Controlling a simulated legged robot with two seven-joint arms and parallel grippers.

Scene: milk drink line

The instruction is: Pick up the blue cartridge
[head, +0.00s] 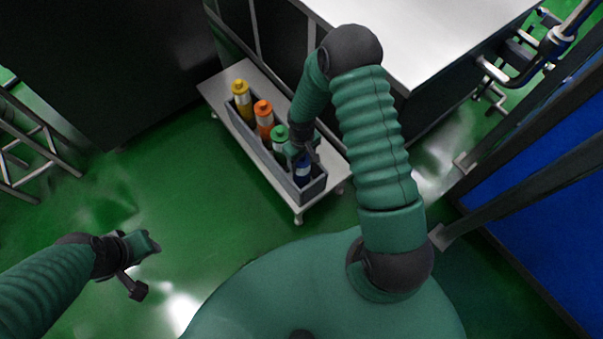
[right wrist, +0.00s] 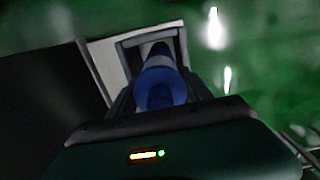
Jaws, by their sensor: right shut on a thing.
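The blue cartridge (head: 302,174) stands in the near end of a grey crate (head: 264,160), partly hidden under my right gripper (head: 303,153). In the right wrist view the cartridge's blue top (right wrist: 162,88) sits between the two fingers. The right gripper is shut on the cartridge, which still appears to be inside the crate. My left gripper (head: 146,266) hangs at the lower left over the green floor, empty, with its fingers apart.
Green (head: 281,136), orange (head: 264,115) and yellow (head: 242,98) cartridges stand in a row behind the blue one. The crate rests on a low pale bench (head: 214,88). A white-topped table (head: 430,30) is close on the right. Open floor lies to the left.

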